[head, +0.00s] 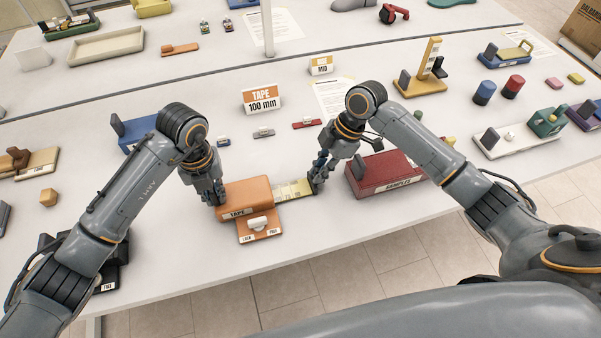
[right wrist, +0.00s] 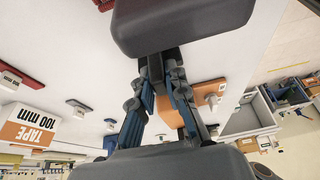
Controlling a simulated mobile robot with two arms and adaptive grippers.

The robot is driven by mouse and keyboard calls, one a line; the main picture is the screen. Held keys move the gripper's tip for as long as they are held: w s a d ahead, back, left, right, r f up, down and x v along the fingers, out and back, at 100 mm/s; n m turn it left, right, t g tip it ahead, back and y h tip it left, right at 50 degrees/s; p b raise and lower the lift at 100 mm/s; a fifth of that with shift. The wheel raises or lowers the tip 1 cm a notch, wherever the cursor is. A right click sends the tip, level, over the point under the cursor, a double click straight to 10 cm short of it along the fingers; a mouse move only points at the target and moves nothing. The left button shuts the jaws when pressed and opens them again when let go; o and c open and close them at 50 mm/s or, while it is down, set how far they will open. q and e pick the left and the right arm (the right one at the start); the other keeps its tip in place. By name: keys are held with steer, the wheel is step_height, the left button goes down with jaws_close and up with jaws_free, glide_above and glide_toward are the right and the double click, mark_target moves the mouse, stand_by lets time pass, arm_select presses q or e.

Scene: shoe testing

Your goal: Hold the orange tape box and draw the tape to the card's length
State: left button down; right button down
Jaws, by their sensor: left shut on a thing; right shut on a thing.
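The orange tape box (head: 246,190) lies near the table's front edge, with an orange lock/pull plate and a white knob (head: 258,224) in front. My left gripper (head: 217,197) is shut on the box's left end. A pale yellow marked tape (head: 292,190) sticks out of the box's right side. My right gripper (head: 316,186) is shut at the tape's outer end; its fingers hide the exact contact. In the right wrist view, its fingers (right wrist: 160,85) stand in front of the orange box (right wrist: 206,93). The "TAPE 100 mm" card (head: 262,98) stands upright behind the box.
A dark red "samples" box (head: 377,173) stands close right of my right gripper. A blue box (head: 138,132) stands behind my left arm. Small blue, grey and red items (head: 264,132) lie behind the tape box. The front edge is close; some table is clear between.

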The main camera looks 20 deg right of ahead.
arm_select(q)
steer(key=shift+a, duration=0.15)
arm_select(e)
steer(key=c, duration=1.3)
jaws_free()
steer(key=shift+r, duration=0.1)
steer(key=v, duration=1.2)
arm_select(q)
steer(key=c, duration=1.3)
jaws_free()
steer(key=shift+o, duration=0.2)
